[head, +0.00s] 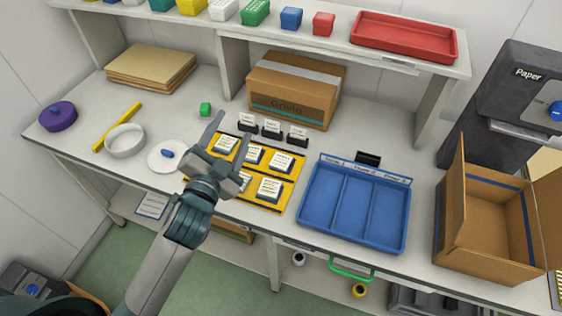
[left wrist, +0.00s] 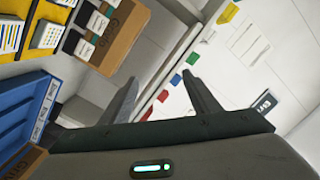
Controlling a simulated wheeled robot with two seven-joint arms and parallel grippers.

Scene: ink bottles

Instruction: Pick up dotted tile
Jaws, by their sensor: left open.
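A yellow tray (head: 292,190) with dark dividers holds several white-topped tiles, among them a front right tile (head: 269,188), a middle tile (head: 253,155) and a back left tile (head: 225,146). Their marks are too small to read, so I cannot tell which is dotted. My left gripper (head: 230,127) is open and empty, above the tray's left part, and its hand hides part of the front left tile. In the left wrist view the open fingers (left wrist: 160,80) point away from the tiles, which show at the upper left, one tile (left wrist: 47,35) most clearly. My right gripper is not in view.
Several dark card stands (head: 272,128) stand behind the tray, before a cardboard box (head: 293,90). A blue three-compartment tray (head: 318,205) is empty at the right, beside an open carton (head: 480,225).

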